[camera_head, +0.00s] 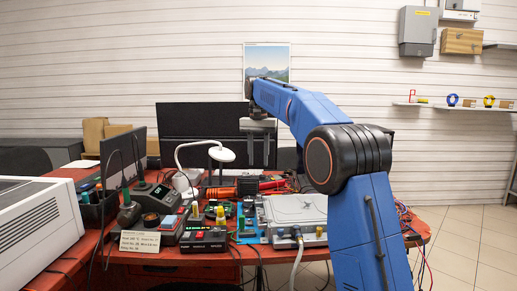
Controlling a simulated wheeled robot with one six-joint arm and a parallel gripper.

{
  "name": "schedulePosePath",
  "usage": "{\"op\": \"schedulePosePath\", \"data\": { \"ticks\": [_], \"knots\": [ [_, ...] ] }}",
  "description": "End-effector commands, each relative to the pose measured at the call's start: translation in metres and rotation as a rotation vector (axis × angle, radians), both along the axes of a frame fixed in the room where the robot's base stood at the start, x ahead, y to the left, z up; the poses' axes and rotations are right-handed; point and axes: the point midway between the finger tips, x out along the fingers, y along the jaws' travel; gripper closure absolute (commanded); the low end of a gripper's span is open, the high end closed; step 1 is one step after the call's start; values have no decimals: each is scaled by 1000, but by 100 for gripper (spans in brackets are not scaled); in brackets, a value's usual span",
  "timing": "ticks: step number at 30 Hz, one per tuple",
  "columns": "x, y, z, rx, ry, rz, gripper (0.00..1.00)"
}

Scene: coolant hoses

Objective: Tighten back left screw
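My gripper (259,160) hangs fingers down from the end of my blue arm, in front of the dark monitor. Its two thin fingers look apart, with nothing visible between them. It is above the cluttered red table. A silver metal box (300,208) lies on the table to the right of and below the gripper in the picture. A pale hose (297,262) runs down from a fitting at the box's front. No screw can be made out at this size, including a back left one. My arm hides what lies right of the box.
The red table (150,257) carries a white desk lamp (221,154), a monitor (215,125), a small black box with yellow knobs (205,238) and several tools. A large white unit (38,225) stands at the left. Loose cables hang over the front edge.

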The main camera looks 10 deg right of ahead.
Motion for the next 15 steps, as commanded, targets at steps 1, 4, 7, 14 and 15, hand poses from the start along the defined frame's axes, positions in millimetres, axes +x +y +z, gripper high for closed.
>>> {"op": "schedulePosePath", "data": {
  "ticks": [1,4,7,14,15],
  "knots": [
    [0,0,9,0,-2,0,66],
    [1,0,22,0,-1,0,66],
    [0,0,31,0,0,0,66],
    [0,0,39,0,1,0,66],
    [0,0,39,0,1,0,66]
  ]
}}
